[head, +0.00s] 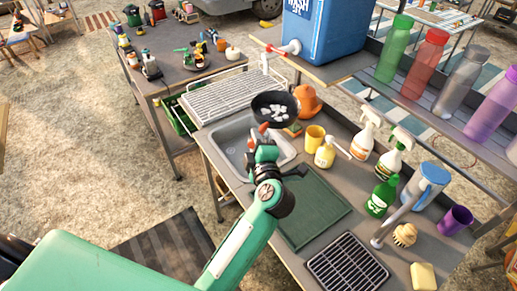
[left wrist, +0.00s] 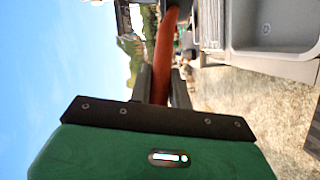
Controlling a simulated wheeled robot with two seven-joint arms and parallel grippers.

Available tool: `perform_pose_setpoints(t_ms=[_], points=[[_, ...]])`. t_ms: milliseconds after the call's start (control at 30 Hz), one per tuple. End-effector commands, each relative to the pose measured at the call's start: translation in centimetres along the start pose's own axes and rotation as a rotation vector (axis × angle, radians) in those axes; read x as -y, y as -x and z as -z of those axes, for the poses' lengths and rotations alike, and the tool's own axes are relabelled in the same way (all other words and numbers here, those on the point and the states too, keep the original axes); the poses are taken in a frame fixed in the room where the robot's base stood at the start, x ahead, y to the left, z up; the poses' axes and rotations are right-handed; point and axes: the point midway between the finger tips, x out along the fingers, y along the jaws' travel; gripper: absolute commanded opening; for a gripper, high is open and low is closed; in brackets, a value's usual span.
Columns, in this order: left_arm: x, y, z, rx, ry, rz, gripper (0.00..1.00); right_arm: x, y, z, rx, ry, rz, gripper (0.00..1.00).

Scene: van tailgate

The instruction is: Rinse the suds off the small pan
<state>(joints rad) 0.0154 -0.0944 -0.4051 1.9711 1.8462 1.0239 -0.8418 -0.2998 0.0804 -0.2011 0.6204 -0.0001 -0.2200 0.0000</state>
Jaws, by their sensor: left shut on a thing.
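The small black pan (head: 286,121) holds white suds patches on its inside. It is near the back of the grey sink (head: 228,137), which also shows in the left wrist view (left wrist: 285,25). My left gripper (head: 262,145) is shut on the pan's reddish handle (left wrist: 168,50), over the sink. The blue water container (head: 325,35) stands on the shelf at the back. Its white tap with a red lever (head: 285,48) shows above the pan in the picture. No running water is visible. My right gripper is not in view.
An orange item (head: 306,100), yellow mug (head: 315,137), yellow soap pump bottle (head: 325,155) and several spray bottles (head: 362,138) stand to the right.

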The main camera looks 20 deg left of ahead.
Motion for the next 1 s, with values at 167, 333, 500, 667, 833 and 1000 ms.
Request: perform_pose_setpoints(t_ms=[167,333,500,667,833,1000], points=[[0.4,-1.8,0.0,-0.001,0.000,-0.004,0.00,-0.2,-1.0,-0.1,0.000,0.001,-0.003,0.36],[0.2,-3.4,0.1,0.000,-0.001,-0.003,0.00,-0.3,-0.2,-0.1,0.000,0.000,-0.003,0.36],[0.5,-4.8,0.2,0.000,-0.002,-0.003,0.00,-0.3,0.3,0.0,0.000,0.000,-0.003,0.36],[0.8,-5.7,0.2,-0.001,0.000,-0.002,0.00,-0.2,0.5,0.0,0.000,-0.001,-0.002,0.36],[0.8,-6.1,0.2,0.000,0.001,-0.003,0.00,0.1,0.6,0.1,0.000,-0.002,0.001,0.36],[0.9,-6.1,0.2,0.000,0.001,-0.003,0.00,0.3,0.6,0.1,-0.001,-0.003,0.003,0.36]])
